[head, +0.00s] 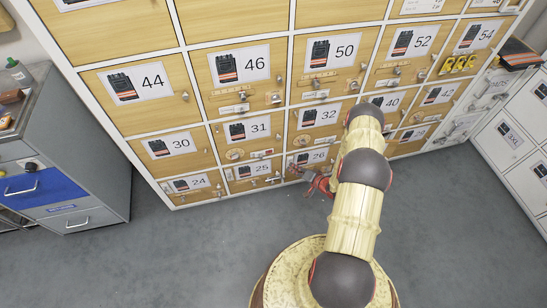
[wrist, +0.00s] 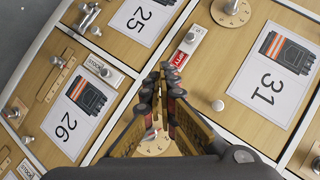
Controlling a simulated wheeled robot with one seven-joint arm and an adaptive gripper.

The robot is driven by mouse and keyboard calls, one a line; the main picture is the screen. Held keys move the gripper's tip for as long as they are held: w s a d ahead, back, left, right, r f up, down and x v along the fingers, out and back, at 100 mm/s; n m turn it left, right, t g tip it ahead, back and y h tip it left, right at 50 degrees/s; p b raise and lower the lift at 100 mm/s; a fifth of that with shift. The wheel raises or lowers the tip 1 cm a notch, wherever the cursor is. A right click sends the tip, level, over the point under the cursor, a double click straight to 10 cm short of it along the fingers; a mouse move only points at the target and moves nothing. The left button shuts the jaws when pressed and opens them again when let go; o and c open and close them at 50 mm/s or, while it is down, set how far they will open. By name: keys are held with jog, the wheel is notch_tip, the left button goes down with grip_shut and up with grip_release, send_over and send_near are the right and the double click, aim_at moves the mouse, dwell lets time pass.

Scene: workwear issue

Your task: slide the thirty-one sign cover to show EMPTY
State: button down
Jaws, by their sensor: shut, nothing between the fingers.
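The thirty-one sign (wrist: 185,47) is a narrow slide strip on door 31 (wrist: 255,122), near the edge facing door 25. Its white cover with a small knob (wrist: 190,37) is at one end, and a red panel (wrist: 178,60) shows at the other; its lettering is too small to read. In the head view the sign (head: 262,153) is at the lower right of door 31. My gripper (wrist: 160,76) is shut and empty, its tips close to the red end; I cannot tell whether they touch. My gripper also shows in the head view (head: 305,172).
Door 31 has a round knob (wrist: 218,105) and a dial (wrist: 232,8). Door 25 (wrist: 140,20) and door 26 (wrist: 70,125) have their own knobs and white STOCK strips. A grey cabinet (head: 100,150) stands at left; the floor (head: 190,250) in front is clear.

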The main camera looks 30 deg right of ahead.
notch_tip(320, 180, up, 3)
jog(key=w+m+t, duration=0.1)
jog(key=b, duration=0.4)
send_near(264, 153)
jog(key=w+d, duration=0.2)
jog(key=w, duration=0.1)
jog(key=shift+w+a+f+y+b, duration=0.15)
jog(key=shift+w+a+f+b, duration=0.15)
jog(key=shift+a+f, duration=0.15)
jog(key=shift+w+a+f+y+b, duration=0.2)
jog(key=shift+w+a+f, duration=0.15)
jog(key=shift+f, duration=0.2)
jog(key=shift+w+a+f, duration=0.2)
jog(key=shift+w+a, duration=0.05)
jog(key=shift+a, duration=0.25)
